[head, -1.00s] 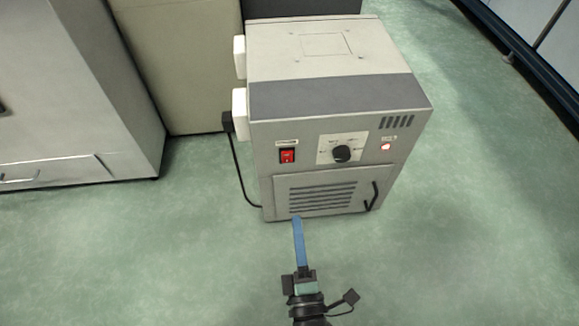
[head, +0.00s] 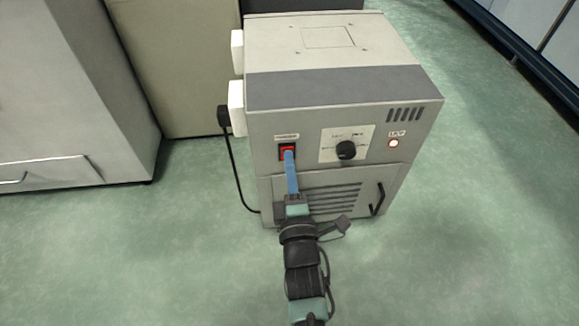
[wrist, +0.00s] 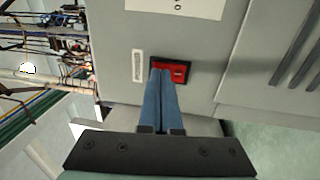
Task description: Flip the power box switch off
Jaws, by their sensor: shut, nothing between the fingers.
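The grey power box (head: 345,92) stands on the floor, its front facing me. Its red rocker switch (head: 285,149) sits in a black frame at the upper left of the front; it also shows in the wrist view (wrist: 181,73). My gripper (head: 289,153) reaches the switch with its blue fingers shut together and nothing between them. In the wrist view the fingertips (wrist: 161,71) lie over one end of the switch and hide part of it. They look to be at or touching it; I cannot tell whether they press it. The rocker's position is unclear.
A black dial (head: 346,150) and a round lamp (head: 393,143) sit right of the switch. A black handle (head: 378,198) is on the lower door. A black cable (head: 236,170) hangs at the left side. Cabinets stand behind and left. Green floor is free in front and right.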

